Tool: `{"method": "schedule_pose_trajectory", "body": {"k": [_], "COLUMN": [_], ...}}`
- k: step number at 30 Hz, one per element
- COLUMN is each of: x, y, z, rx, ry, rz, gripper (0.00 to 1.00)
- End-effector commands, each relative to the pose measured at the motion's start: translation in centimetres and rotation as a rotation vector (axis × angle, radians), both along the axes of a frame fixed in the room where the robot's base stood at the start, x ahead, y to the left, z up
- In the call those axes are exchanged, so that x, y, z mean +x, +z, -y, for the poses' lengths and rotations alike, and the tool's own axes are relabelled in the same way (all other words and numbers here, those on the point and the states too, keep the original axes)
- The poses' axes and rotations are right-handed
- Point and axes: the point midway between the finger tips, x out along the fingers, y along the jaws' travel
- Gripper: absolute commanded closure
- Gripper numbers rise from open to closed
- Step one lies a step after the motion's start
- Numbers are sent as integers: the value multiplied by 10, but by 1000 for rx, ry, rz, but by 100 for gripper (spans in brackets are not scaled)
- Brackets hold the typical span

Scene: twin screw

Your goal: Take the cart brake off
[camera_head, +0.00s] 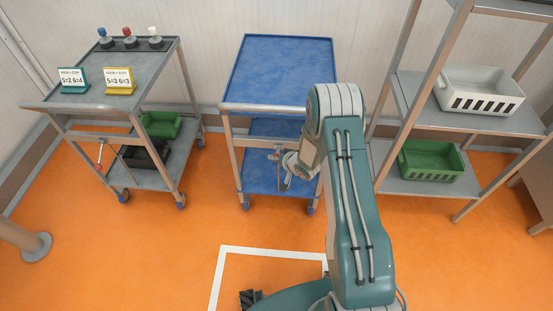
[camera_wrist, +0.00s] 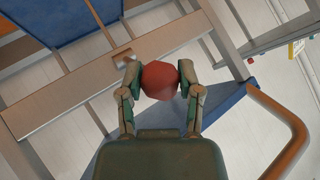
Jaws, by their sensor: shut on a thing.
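The blue cart (camera_head: 277,70) stands in the middle of the head view, with a blue top and blue lower shelves in a metal frame. My gripper (camera_head: 290,165) is at the front of this cart, below its top. In the wrist view my gripper (camera_wrist: 160,80) is closed around a round red knob (camera_wrist: 160,82), with one finger on each side. The lever under the knob is hidden, so its angle cannot be told. The cart's metal crossbar (camera_wrist: 75,90) and blue panel (camera_wrist: 65,20) show behind the knob.
A grey cart (camera_head: 110,85) with several knobs and two signs stands at the left, with a red-tipped lever (camera_head: 99,165) at its front. A shelf rack (camera_head: 420,120) with white and green crates stands at the right. White lines mark the open orange floor in front.

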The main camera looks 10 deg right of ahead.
Motion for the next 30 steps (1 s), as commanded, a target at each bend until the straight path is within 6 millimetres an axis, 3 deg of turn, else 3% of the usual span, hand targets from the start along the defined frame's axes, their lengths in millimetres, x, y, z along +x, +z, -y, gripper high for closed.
{"method": "schedule_pose_trajectory", "body": {"k": [4,5,7,20,30], "x": [3,3,3,0,-41], "y": [3,3,3,2,36], "z": [-1,-1,-1,1,21], "rx": [1,1,1,1,0], "ry": [2,2,2,0,-2], "rz": [10,10,10,4,3], "gripper": [100,50,19,19,19]}}
